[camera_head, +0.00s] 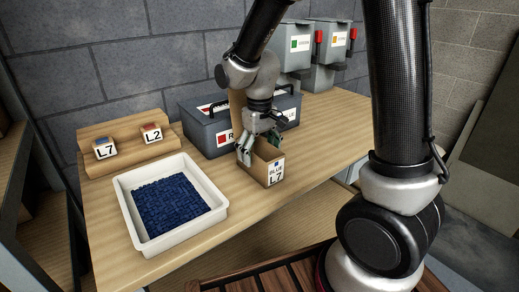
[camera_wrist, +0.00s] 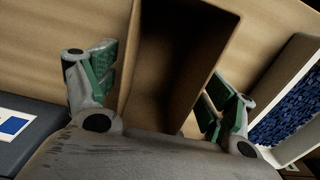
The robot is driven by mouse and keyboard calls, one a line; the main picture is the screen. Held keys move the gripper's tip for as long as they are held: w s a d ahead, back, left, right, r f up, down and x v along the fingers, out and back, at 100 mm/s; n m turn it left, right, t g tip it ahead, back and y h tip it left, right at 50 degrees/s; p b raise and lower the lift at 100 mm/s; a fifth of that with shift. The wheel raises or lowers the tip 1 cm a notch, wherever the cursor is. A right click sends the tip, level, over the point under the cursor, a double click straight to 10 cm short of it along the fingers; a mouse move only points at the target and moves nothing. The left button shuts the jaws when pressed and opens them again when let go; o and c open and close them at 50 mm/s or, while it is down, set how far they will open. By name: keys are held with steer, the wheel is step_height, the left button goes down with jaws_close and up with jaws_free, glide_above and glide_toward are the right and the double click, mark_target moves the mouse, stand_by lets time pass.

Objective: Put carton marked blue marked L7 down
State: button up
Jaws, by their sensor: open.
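The carton marked BLUE L7 (camera_head: 268,168) is an open-topped brown box standing upright on the wooden table, with its label facing front. My gripper (camera_head: 262,134) is over the carton from above. In the wrist view my gripper (camera_wrist: 160,95) is open, with green-padded fingers on either side of the carton (camera_wrist: 172,70). The left finger is close beside the carton wall; the right finger is near the opposite wall. I cannot tell whether either finger touches it. The inside of the carton looks dark and empty.
A white tray (camera_head: 219,212) of blue mosaic tiles (camera_head: 172,208) stands left of the carton. A wooden rack with L7 (camera_head: 105,149) and L2 (camera_head: 151,134) blocks is at the back left. A dark grey case (camera_head: 203,130) stands close behind the carton. Grey bins (camera_head: 300,42) are at the back.

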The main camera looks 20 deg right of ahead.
step_height(320, 180, up, 12)
steer(key=s+d+r+m+t, duration=0.1)
steer(key=s+d+r+t, duration=0.1)
steer(key=s+d, duration=0.5)
steer(key=s+d+r+m+t, duration=0.2)
steer(key=s+d, duration=0.5)
steer(key=s, duration=0.4)
steer(key=shift+s+d+r+m, duration=0.25)
steer(key=shift+d+r+m, duration=0.05)
steer(key=shift+r, duration=0.05)
